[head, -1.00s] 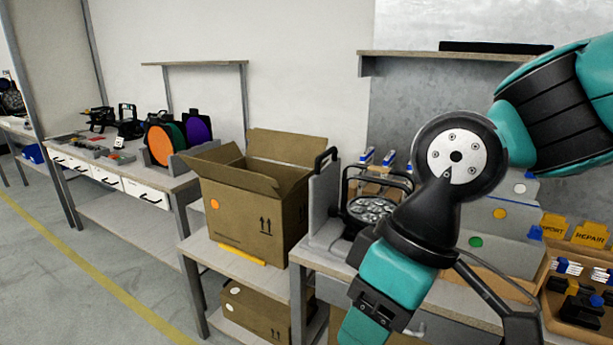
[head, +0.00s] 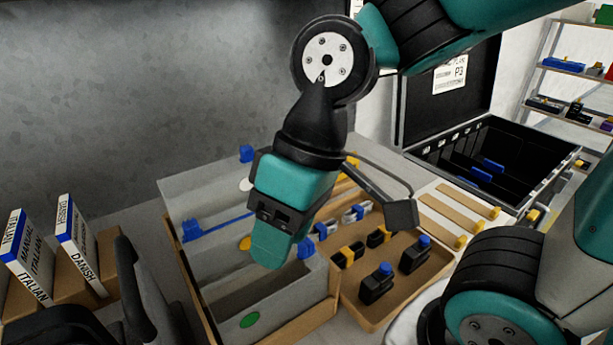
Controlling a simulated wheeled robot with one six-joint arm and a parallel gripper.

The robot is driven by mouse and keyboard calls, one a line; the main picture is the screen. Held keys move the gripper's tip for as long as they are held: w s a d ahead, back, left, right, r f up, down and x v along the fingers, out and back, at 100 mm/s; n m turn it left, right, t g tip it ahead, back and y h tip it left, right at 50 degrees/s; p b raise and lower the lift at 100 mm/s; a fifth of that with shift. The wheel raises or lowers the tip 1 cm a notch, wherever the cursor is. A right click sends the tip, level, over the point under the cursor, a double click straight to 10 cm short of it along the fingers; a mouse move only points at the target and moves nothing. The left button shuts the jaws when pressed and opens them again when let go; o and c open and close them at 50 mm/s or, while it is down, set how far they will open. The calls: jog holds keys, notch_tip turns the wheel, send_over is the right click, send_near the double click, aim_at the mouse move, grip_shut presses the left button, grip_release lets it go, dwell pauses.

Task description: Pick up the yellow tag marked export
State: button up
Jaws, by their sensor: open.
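The yellow tag marked export cannot be made out in the head view now. A small yellow-orange piece (head: 351,162) shows just behind my arm, but no lettering on it can be read. My gripper (head: 268,250) points down in front of the grey divided bin (head: 215,275) and hides part of it. It is open, with nothing seen held in it; its fingertips are seen at a poor angle.
A brown tray (head: 395,300) right of the bin holds black pieces with blue or yellow ends. An open black case (head: 490,160) stands behind, with wooden strips (head: 450,213) before it. White manuals (head: 80,245) stand at left. Shelves (head: 570,70) are at far right.

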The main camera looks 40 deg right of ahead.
jog(key=w+d+m+p, duration=0.1)
jog(key=w+d+m, duration=0.35)
jog(key=w, duration=0.35)
jog(key=w+d+r+m+p, duration=0.1)
jog(key=w+d+m+p, duration=0.15)
jog(key=w+m, duration=0.5)
jog(key=w+d+m, duration=0.3)
jog(key=w+d, duration=0.1)
jog(key=w, duration=0.6)
jog(key=w+d+f+m+p, duration=0.1)
jog(key=w+d+f+m, duration=0.3)
jog(key=d, duration=0.3)
jog(key=w+d+f+m+p, duration=0.1)
jog(key=w+d+f+m, duration=0.15)
jog(key=d+m, duration=0.35)
jog(key=shift+n, duration=0.4)
jog(key=x, duration=0.7)
jog(key=w+p+x, duration=0.1)
jog(key=x, duration=0.2)
jog(key=shift+f, duration=0.3)
jog(key=shift+p+x, duration=0.9)
jog(key=shift+x, duration=2.1)
grip_shut()
